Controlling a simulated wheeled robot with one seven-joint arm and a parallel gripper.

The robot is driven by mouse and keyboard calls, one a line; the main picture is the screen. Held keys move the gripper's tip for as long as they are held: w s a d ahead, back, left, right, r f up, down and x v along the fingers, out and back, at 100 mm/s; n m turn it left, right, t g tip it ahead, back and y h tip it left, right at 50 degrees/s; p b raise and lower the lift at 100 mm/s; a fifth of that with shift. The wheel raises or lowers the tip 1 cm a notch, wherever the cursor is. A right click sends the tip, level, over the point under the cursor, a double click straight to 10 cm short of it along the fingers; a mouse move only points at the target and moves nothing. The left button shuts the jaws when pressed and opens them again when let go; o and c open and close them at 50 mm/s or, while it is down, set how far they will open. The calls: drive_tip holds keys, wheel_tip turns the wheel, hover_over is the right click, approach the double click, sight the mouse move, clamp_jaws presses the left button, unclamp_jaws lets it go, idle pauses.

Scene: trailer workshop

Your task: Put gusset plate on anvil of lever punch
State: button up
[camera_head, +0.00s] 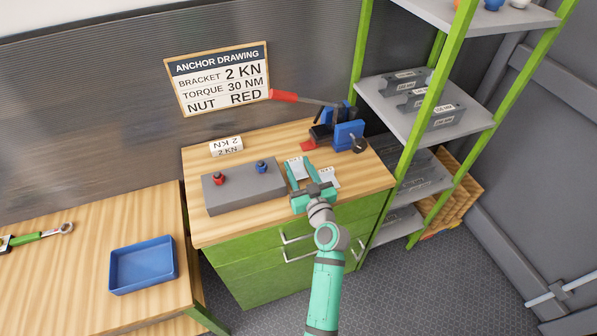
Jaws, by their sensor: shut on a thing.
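My gripper (299,168) reaches over the front right of the bench, with its green fingers pointing to the back. It is shut on a pale, labelled plate (296,170), which seems to be the gusset plate; the fingers partly hide it. The lever punch (347,133) stands behind and to the right of the gripper, blue and black, with its long red-handled lever (285,96) pointing left. A small red part (308,146) shows at its front left. The anvil cannot be clearly made out. Another pale labelled piece (328,177) lies right of the gripper.
A grey block (232,193) with a red knob and a blue knob lies left of the gripper. A white 2 KN marker (226,146) stands behind it. A green-post shelf (420,104) borders the right side. A blue tray (143,265) sits on the left table.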

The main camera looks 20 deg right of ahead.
drive_tip(key=shift+f, duration=0.65)
drive_tip(key=shift+s+f, duration=0.2)
drive_tip(key=shift+f, duration=0.05)
drive_tip(key=shift+f, duration=0.1)
drive_tip(key=o, duration=0.8)
